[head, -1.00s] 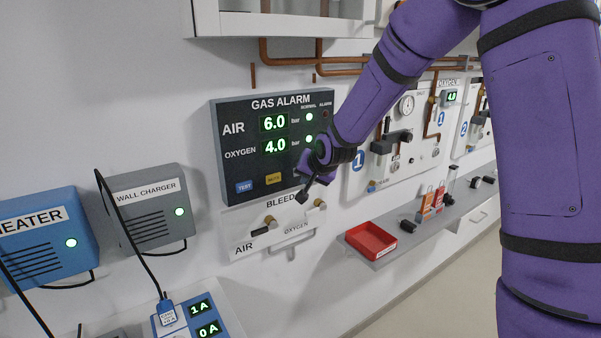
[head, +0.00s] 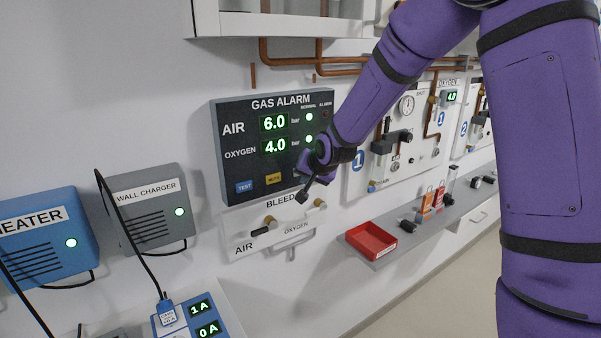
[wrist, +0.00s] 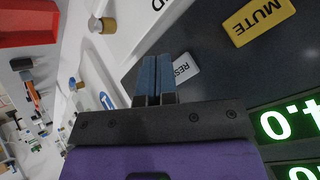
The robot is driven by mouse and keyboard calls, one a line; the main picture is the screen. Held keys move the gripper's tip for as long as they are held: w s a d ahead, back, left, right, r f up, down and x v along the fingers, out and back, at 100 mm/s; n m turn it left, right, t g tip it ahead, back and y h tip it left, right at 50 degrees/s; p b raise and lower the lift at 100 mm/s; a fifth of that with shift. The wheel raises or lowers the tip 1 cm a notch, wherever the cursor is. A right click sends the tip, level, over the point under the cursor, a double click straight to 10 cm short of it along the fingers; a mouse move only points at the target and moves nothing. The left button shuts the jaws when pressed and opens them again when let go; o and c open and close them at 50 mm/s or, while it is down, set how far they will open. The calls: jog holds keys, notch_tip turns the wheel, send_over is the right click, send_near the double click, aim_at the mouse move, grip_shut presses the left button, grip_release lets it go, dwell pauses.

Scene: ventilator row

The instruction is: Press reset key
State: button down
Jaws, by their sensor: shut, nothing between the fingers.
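The gas alarm panel (head: 240,152) is a dark box on the wall with green readings of 6.0 and 4.0 bar. The reset key is a light grey key (wrist: 183,68) in the wrist view, marked with letters that read RES, partly covered by my fingers. In the head view my arm hides it. My gripper (wrist: 158,60) is shut and empty, with its blue-grey fingertips over the left part of the key. I cannot tell whether they touch it. In the head view my gripper (head: 304,194) is at the panel's lower right corner.
The yellow mute key (wrist: 259,20) and the blue test key (head: 244,187) are on the same panel. Below is the bleed plate (head: 240,243) with brass valves. A red tray (head: 371,240) sits on the shelf at right.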

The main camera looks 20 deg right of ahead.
jog(key=shift+w, duration=0.1)
jog(key=shift+w+a, duration=0.15)
jog(key=shift+w, duration=0.1)
jog(key=shift+w+a, duration=0.1)
jog(key=shift+w, duration=0.2)
dwell(0.7)
dwell(0.3)
jog(key=shift+s+d, duration=0.25)
jog(key=shift+s, duration=0.45)
jog(key=shift+s+d, duration=0.25)
jog(key=shift+s, duration=0.55)
jog(key=shift+s+d, duration=0.3)
jog(key=shift+s, duration=0.45)
jog(key=shift+s+d, duration=0.25)
jog(key=shift+s, duration=0.55)
jog(key=shift+r, duration=0.1)
